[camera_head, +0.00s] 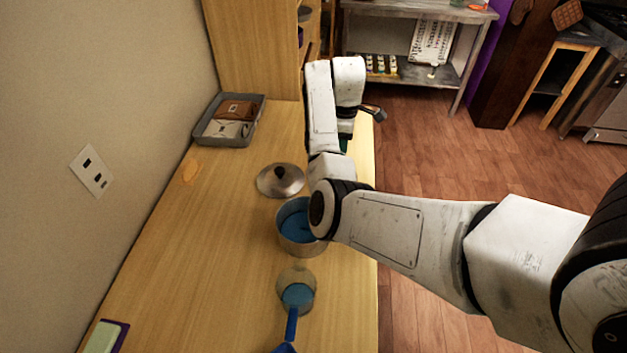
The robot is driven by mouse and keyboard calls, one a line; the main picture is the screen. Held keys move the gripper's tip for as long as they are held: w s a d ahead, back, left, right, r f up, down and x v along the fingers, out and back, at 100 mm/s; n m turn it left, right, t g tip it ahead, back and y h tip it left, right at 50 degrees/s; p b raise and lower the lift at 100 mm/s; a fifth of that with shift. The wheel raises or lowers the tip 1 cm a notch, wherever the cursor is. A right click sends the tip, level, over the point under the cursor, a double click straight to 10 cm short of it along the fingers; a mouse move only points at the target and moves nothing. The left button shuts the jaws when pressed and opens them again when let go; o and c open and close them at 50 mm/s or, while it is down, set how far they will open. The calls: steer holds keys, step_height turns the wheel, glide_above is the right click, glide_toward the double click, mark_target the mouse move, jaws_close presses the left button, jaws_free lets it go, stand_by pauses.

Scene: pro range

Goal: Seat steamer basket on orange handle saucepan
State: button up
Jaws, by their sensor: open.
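A metal pot (287,240) with a blue inside stands on the wooden table, partly covered by my arm. A smaller metal pan (297,278) with a blue inside and a blue handle (291,325) stands nearer. No orange handle shows on either, and I cannot tell which is the saucepan or the steamer basket. My gripper (345,130) is open beyond the pot, near the table's right edge. My wrist mostly hides it, and its fingertips are unclear. A small green thing (344,146) shows just below it, mostly hidden.
A metal lid (280,180) lies beyond the pot. A grey tray (203,138) holding flat items sits at the back left. A tall wooden cabinet (250,50) closes the far end. The table's left middle is clear.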

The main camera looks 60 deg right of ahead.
steer(key=shift+w+a+f+b, duration=0.1)
steer(key=shift+w+f+b, duration=0.1)
steer(key=shift+f+b, duration=0.75)
step_height(320, 180, down, 5)
steer(key=b, duration=0.6)
steer(key=shift+f, duration=0.1)
steer(key=shift+f+b, duration=0.6)
steer(key=shift+f, duration=0.8)
steer(key=c, duration=0.7)
steer(key=shift+r, duration=0.2)
steer(key=shift+c, duration=0.2)
step_height(320, 180, up, 7)
steer(key=p, duration=0.8)
steer(key=shift+f, duration=0.15)
